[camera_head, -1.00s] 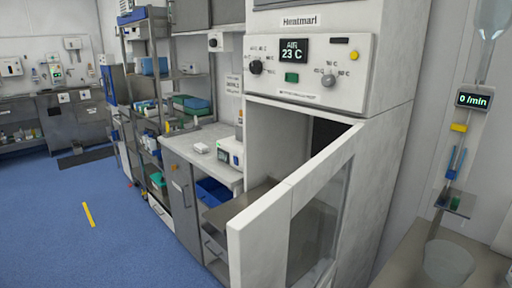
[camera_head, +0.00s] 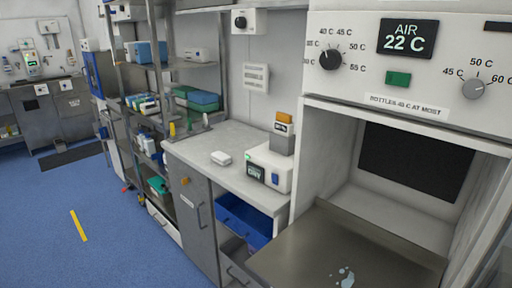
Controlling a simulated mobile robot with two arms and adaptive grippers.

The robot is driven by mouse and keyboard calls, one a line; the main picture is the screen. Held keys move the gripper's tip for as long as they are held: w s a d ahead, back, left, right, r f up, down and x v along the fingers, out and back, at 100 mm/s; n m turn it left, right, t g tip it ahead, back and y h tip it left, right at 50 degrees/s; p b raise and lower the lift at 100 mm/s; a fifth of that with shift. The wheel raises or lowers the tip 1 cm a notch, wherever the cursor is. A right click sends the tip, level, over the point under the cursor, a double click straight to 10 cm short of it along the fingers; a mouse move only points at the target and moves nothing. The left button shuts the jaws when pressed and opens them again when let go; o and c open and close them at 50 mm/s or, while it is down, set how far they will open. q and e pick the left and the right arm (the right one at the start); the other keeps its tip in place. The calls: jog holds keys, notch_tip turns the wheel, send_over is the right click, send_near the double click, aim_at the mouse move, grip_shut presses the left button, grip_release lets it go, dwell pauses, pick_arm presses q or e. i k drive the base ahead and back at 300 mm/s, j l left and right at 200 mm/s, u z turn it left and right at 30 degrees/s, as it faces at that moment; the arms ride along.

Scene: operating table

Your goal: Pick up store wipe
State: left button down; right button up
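I cannot pick out a wipe for certain. A small white item (camera_head: 221,158), too small to identify, lies on the grey counter (camera_head: 240,180). Behind a white device (camera_head: 270,168) with a lit green display stands a grey block with an orange top (camera_head: 284,118). A wet patch (camera_head: 347,278) lies on the steel floor (camera_head: 340,245) of the open warming cabinet (camera_head: 400,195). Neither of my grippers is in view.
The cabinet panel (camera_head: 406,38) reads AIR 22 C. A blue bin (camera_head: 245,220) sits in the space under the counter. A shelf rack (camera_head: 131,75) with boxes stands at the left. The blue floor (camera_head: 50,220) is clear except for a yellow strip (camera_head: 78,226).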

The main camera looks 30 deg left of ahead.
aim_at(223, 159)
jog(key=i+j+z, duration=0.2)
jog(key=j, duration=1.05)
jog(key=j+z, duration=0.25)
jog(key=j, duration=1)
